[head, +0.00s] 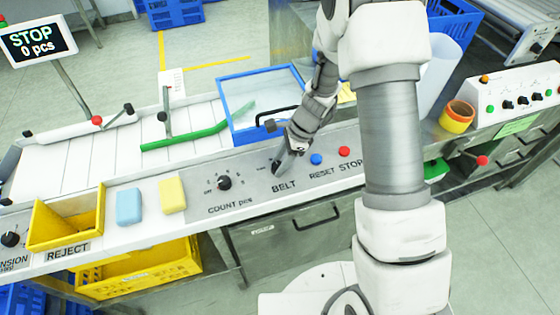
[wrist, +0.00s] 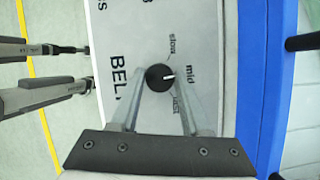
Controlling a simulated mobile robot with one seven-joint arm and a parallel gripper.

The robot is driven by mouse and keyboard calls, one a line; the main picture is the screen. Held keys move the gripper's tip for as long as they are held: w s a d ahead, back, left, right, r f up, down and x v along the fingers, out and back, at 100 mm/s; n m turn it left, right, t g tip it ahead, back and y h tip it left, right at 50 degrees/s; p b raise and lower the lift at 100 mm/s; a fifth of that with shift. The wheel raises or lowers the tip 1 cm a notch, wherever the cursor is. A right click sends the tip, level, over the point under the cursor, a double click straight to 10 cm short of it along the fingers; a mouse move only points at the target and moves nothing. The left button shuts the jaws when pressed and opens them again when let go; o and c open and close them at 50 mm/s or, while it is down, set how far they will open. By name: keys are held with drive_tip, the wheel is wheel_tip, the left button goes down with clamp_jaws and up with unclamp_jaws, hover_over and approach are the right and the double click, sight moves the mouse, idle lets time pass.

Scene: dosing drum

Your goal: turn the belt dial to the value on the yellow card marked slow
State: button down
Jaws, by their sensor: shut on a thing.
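The belt dial (wrist: 158,78) is a small black round knob on the grey panel, by the BELT lettering. Its white mark points right in the wrist view, at the word "mid"; "slow" is printed above and "fast" below. My gripper (wrist: 161,88) is shut on the dial, one finger on each side of it. In the head view my gripper (head: 278,169) reaches down to the panel above BELT and hides most of the dial. A yellow patch (head: 347,93) shows behind my arm; I cannot read any writing on it.
The blue-framed clear cover (head: 228,108) stands just behind the dial. The blue button (head: 316,159) and red button (head: 344,152) are close on the right. The count dial (head: 224,183), yellow block (head: 172,195) and blue block (head: 129,206) are to the left.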

drive_tip(key=n+g, duration=0.1)
drive_tip(key=n, duration=0.2)
drive_tip(key=n+g, duration=0.1)
drive_tip(key=n, duration=0.2)
drive_tip(key=shift+w+h, duration=0.2)
drive_tip(key=shift+h, duration=0.2)
drive_tip(key=n+g+h, duration=0.1)
drive_tip(key=n, duration=0.3)
drive_tip(key=shift+a+n, duration=0.15)
drive_tip(key=shift+n, duration=0.15)
drive_tip(key=shift+h, duration=0.3)
drive_tip(key=shift+c, duration=1.9)
unclamp_jaws()
drive_tip(key=v, duration=1.7)
drive_tip(key=shift+w+p, duration=0.3)
drive_tip(key=shift+w, duration=0.05)
